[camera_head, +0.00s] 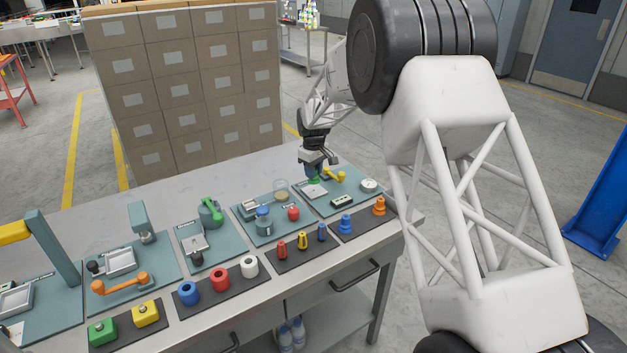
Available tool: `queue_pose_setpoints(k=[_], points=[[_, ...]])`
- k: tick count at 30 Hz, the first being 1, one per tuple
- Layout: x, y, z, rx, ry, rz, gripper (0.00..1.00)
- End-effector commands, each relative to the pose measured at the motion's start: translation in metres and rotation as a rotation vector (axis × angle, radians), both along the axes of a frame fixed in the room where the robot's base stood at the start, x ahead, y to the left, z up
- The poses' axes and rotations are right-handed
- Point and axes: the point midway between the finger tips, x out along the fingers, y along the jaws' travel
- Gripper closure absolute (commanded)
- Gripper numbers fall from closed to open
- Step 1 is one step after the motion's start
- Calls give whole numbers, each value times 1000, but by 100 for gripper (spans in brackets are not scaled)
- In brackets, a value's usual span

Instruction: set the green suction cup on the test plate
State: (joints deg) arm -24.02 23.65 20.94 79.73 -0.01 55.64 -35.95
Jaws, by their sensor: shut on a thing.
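My gripper (315,172) points down over the teal station at the right end of the bench. It is shut on the green suction cup (314,181), of which only a small green part shows below the fingers. The pale square test plate (310,191) lies just below and in front of the cup. The cup is at or close above the plate; I cannot tell whether they touch.
A yellow lever (339,176), a white round gauge (369,185) and a dark green box (342,201) stand close by. Blue (346,224) and orange (379,206) suction cups stand on a dark mat in front. Stacked cartons (190,80) rise behind the bench.

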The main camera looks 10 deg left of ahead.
Motion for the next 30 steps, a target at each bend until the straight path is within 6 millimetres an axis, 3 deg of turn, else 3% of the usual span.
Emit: queue_pose_setpoints(k=[9,21,30], points=[[0,0,-3,0,1,0,98],[-1,0,-35,0,1,0,98],[-1,0,-36,-1,1,0,98]])
